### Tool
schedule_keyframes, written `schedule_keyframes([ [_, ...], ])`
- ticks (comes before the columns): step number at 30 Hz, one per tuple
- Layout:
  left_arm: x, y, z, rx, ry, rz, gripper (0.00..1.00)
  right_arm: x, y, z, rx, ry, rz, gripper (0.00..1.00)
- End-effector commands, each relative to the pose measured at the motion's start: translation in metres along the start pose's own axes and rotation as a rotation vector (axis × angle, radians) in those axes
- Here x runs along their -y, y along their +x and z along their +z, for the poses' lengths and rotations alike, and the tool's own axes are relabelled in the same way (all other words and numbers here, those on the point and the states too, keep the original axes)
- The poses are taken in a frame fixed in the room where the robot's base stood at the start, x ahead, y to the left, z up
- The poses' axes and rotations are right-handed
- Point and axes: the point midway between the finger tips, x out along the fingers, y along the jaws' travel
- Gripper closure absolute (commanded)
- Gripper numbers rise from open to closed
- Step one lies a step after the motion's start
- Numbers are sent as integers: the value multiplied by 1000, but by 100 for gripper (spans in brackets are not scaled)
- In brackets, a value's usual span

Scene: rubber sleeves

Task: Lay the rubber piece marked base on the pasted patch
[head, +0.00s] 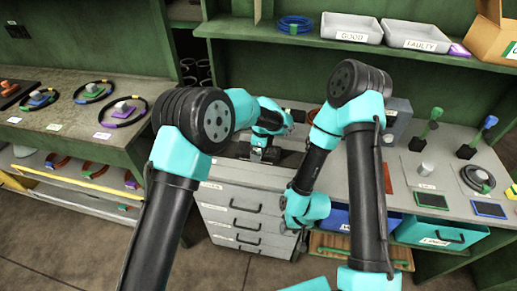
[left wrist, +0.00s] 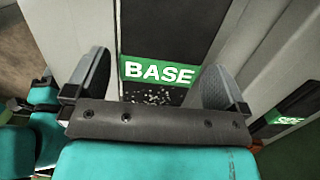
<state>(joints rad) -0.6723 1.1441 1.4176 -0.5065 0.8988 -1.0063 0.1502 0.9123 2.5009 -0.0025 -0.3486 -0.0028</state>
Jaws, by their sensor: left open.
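In the left wrist view, a dark piece (left wrist: 172,30) with a green strip marked BASE (left wrist: 158,72) lies between and beyond the fingers. My left gripper (left wrist: 155,85) is open, with a grey pad on each side of the strip. I cannot tell whether the pads touch it. In the head view, my left gripper (head: 262,152) points down at the dark recess in the bench top above the drawers. My right wrist (head: 305,208) hangs in front of the drawers, and I cannot make out its jaws. I cannot make out the pasted patch.
Grey drawers (head: 240,222) stand below the bench. A blue bin and a teal bin (head: 440,234) are to their right. Trays marked GOOD (head: 351,28) and FAULTY (head: 416,36) sit on the shelf.

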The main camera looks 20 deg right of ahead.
Motion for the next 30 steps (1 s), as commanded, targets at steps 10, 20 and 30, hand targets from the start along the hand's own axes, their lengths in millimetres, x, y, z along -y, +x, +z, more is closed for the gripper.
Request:
schedule_keyframes([
  [10,1,-49,0,0,-1,-5,0,0,0,0,0,0,0,57],
  [20,0,-106,-1,0,0,-3,0,0,0,0,0,0,0,57],
  [30,0,-120,0,0,0,0,0,0,0,0,0,0,0,57],
])
